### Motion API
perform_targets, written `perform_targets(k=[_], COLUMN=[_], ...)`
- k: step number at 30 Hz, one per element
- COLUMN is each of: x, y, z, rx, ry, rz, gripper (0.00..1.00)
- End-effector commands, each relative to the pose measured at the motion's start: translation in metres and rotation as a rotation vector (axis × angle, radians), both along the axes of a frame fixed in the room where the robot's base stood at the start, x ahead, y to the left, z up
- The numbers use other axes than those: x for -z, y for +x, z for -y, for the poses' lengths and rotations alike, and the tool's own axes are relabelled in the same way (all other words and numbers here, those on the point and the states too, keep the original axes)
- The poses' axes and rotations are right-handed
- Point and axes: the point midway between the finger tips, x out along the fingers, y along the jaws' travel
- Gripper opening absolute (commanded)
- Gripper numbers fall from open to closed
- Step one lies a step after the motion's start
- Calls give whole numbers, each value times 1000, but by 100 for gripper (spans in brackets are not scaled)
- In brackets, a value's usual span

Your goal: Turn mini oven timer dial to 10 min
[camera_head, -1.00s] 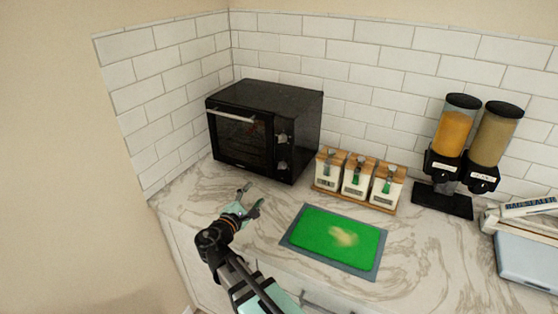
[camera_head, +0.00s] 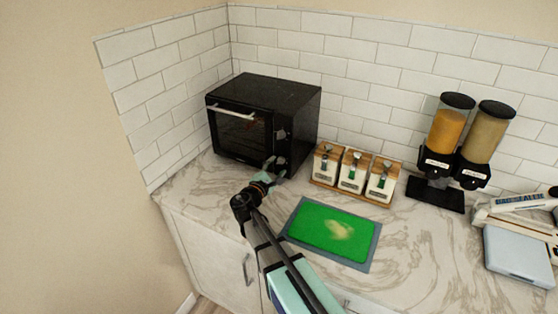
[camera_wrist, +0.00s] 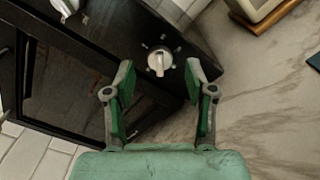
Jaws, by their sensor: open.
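The black mini oven (camera_head: 262,118) stands in the back left corner of the counter, its door shut. In the wrist view the oven front (camera_wrist: 90,75) fills the left and middle. A round silver dial (camera_wrist: 159,61) with marks around it sits between and beyond my open fingertips; a second silver dial (camera_wrist: 66,6) is at the top left edge. I cannot read the marks. My gripper (camera_head: 274,164) is at the oven's lower right front; in the wrist view my gripper (camera_wrist: 160,75) is open around the dial's line, with no clear contact. In the head view it hides the lower dial.
A green cutting board (camera_head: 332,232) lies at the front of the counter. White canisters in a wooden rack (camera_head: 352,173) stand right of the oven. Two dispensers (camera_head: 463,140) and a pale blue-topped device (camera_head: 520,256) are farther right. Tiled walls close off the corner.

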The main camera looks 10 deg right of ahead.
Motion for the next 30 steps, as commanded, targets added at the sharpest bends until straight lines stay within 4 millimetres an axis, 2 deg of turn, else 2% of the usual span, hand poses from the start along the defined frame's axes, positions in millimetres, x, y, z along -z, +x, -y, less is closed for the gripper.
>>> perform_targets(k=[1,6,17,19,22,30], x=[-2,-1,0,0,0,2], y=[8,18,20,20,20,20], z=[5,13,16,16,16,16], rx=[1,1,0,0,0,0], ry=[-1,0,1,1,1,7], rz=[-1,1,1,1,1,7], gripper=[55,55,55,37,2,0])
